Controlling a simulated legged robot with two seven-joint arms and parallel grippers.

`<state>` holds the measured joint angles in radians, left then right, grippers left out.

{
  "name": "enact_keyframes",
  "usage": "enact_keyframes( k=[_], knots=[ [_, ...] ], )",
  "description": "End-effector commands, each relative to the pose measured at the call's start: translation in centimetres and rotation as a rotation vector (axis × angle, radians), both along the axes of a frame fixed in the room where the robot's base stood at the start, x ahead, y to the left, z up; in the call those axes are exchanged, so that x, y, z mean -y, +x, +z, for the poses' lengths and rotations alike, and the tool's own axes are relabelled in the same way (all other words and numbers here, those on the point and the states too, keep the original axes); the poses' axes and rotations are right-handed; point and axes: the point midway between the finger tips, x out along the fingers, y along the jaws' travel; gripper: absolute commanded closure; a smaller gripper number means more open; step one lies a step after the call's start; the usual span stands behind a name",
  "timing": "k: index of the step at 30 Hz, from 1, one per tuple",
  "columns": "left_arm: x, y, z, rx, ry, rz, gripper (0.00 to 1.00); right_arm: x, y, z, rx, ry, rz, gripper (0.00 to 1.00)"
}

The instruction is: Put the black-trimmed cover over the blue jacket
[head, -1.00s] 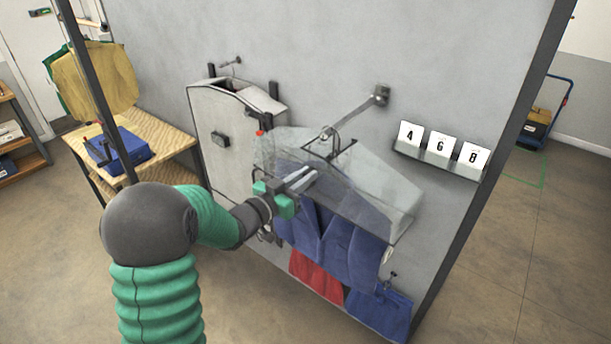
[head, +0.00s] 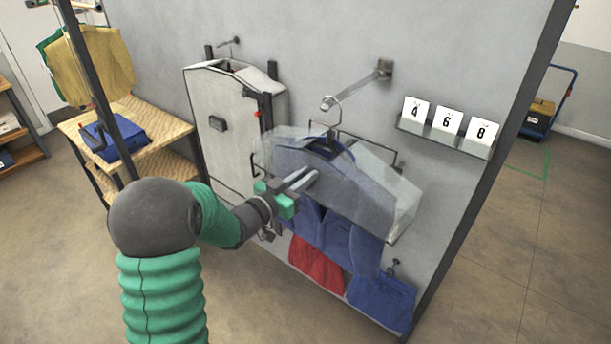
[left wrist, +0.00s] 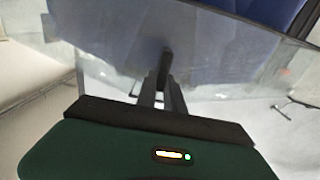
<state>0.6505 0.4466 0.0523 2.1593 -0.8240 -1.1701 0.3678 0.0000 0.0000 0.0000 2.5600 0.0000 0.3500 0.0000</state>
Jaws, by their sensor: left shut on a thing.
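A clear cover (head: 405,208) with dark edging lies around the shoulders of the blue jacket (head: 352,238). The jacket hangs from a hook on a wall arm, and its hanger neck and collar show at the cover's top opening. Its lower part hangs out below the cover. My left gripper (head: 308,178) is shut on the front of the cover. In the left wrist view the gripper (left wrist: 166,75) is shut on a dark tab of the clear cover (left wrist: 95,68), with blue cloth (left wrist: 125,28) behind. The cover's far side is partly hidden. My right gripper is not in view.
A pale black-edged bag (head: 215,110) hangs on the wall to the left. Red cloth (head: 315,265) and another blue garment (head: 380,298) hang below. Number cards (head: 447,122) stand on a ledge to the right. A wooden table (head: 160,135) holds a blue box (head: 115,140).

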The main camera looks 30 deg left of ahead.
Motion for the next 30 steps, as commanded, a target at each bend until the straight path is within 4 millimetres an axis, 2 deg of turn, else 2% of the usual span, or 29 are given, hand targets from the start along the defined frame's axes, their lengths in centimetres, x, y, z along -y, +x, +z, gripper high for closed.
enact_keyframes(
  k=[11, 12, 17, 26, 30],
  knots=[
    [0.0, 0.0, -0.3, 0.001, 0.0, 0.0, 1.0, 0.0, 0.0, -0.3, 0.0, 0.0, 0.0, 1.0],
    [0.0, 0.0, -0.3, 0.001, 0.0, 0.0, 0.84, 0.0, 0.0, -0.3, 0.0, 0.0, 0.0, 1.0],
    [0.0, 0.0, -0.3, 0.001, 0.0, 0.0, 0.63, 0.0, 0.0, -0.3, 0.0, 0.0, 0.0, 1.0],
    [0.0, -0.1, -0.4, 0.0, 0.0, 0.0, 0.62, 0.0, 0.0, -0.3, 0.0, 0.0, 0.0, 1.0],
    [-0.3, -1.4, -0.5, 0.0, 0.002, 0.002, 0.62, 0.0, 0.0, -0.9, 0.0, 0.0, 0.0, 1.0]
  ],
)
